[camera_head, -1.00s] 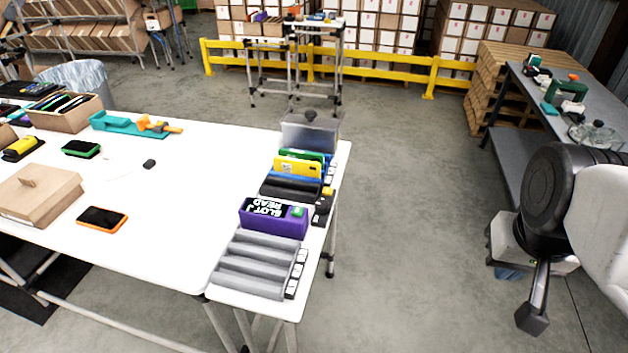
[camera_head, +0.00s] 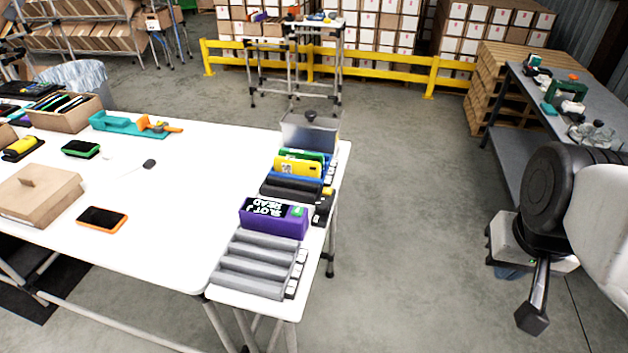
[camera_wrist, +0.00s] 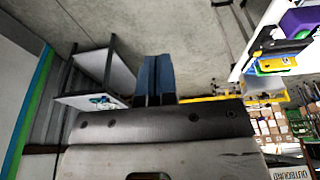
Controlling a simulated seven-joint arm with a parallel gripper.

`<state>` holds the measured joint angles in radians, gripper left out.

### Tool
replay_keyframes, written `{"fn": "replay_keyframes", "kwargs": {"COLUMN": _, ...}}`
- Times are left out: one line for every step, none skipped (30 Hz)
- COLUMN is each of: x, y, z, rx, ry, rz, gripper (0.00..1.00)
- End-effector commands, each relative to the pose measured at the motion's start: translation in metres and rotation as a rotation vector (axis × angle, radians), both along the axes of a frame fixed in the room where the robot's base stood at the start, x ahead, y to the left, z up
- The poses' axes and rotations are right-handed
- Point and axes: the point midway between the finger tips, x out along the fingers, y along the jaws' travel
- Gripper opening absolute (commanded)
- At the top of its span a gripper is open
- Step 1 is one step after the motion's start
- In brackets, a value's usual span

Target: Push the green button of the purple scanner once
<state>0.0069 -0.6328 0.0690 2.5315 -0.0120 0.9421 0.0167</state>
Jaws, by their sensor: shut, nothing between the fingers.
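The purple scanner (camera_head: 272,226) stands at the right end of the white table, with a black label on its top reading "SLOT" and "READ". Its green button (camera_head: 298,211) is at the right end of the top face. My gripper (camera_wrist: 154,60) shows two blue fingers side by side, shut and empty. In the head view my gripper (camera_head: 508,273) hangs at the right, over the floor and well apart from the scanner, its fingers mostly hidden.
A grey slotted rack (camera_head: 250,265) is in front of the scanner. Black holders with a yellow item (camera_head: 297,168) and a clear bin (camera_head: 308,137) stand behind it. A grey bench (camera_head: 530,105) is at the far right. Open floor (camera_head: 410,200) lies between table and arm.

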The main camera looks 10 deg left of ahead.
Motion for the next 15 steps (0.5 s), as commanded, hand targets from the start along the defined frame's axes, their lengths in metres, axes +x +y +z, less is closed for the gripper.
{"fn": "replay_keyframes", "kwargs": {"x": 0.001, "y": 0.0, "z": 0.0, "rx": -0.002, "ry": 0.001, "rz": 0.004, "gripper": 0.0}}
{"fn": "replay_keyframes", "kwargs": {"x": 0.001, "y": 0.001, "z": 0.0, "rx": -0.005, "ry": 0.001, "rz": 0.007, "gripper": 0.0}}
{"fn": "replay_keyframes", "kwargs": {"x": 0.002, "y": 0.001, "z": 0.0, "rx": -0.008, "ry": 0.002, "rz": 0.013, "gripper": 0.0}}
{"fn": "replay_keyframes", "kwargs": {"x": 0.004, "y": 0.001, "z": 0.0, "rx": -0.012, "ry": 0.003, "rz": 0.019, "gripper": 0.0}}
{"fn": "replay_keyframes", "kwargs": {"x": 0.005, "y": 0.002, "z": 0.0, "rx": -0.016, "ry": 0.004, "rz": 0.026, "gripper": 0.0}}
{"fn": "replay_keyframes", "kwargs": {"x": 0.007, "y": 0.003, "z": 0.0, "rx": -0.024, "ry": 0.007, "rz": 0.037, "gripper": 0.0}}
{"fn": "replay_keyframes", "kwargs": {"x": 0.008, "y": 0.003, "z": 0.0, "rx": -0.029, "ry": 0.008, "rz": 0.046, "gripper": 0.0}}
{"fn": "replay_keyframes", "kwargs": {"x": 0.01, "y": 0.004, "z": 0.0, "rx": -0.036, "ry": 0.01, "rz": 0.057, "gripper": 0.0}}
{"fn": "replay_keyframes", "kwargs": {"x": 0.013, "y": 0.005, "z": 0.0, "rx": -0.047, "ry": 0.013, "rz": 0.073, "gripper": 0.0}}
{"fn": "replay_keyframes", "kwargs": {"x": 0.015, "y": 0.006, "z": -0.001, "rx": -0.056, "ry": 0.016, "rz": 0.087, "gripper": 0.0}}
{"fn": "replay_keyframes", "kwargs": {"x": 0.018, "y": 0.007, "z": -0.001, "rx": -0.065, "ry": 0.019, "rz": 0.103, "gripper": 0.0}}
{"fn": "replay_keyframes", "kwargs": {"x": 0.022, "y": 0.009, "z": -0.001, "rx": -0.079, "ry": 0.022, "rz": 0.124, "gripper": 0.0}}
{"fn": "replay_keyframes", "kwargs": {"x": 0.025, "y": 0.01, "z": -0.001, "rx": -0.091, "ry": 0.025, "rz": 0.142, "gripper": 0.0}}
{"fn": "replay_keyframes", "kwargs": {"x": 0.028, "y": 0.012, "z": -0.001, "rx": -0.102, "ry": 0.026, "rz": 0.159, "gripper": 0.0}}
{"fn": "replay_keyframes", "kwargs": {"x": 0.032, "y": 0.014, "z": -0.001, "rx": -0.119, "ry": 0.03, "rz": 0.184, "gripper": 0.0}}
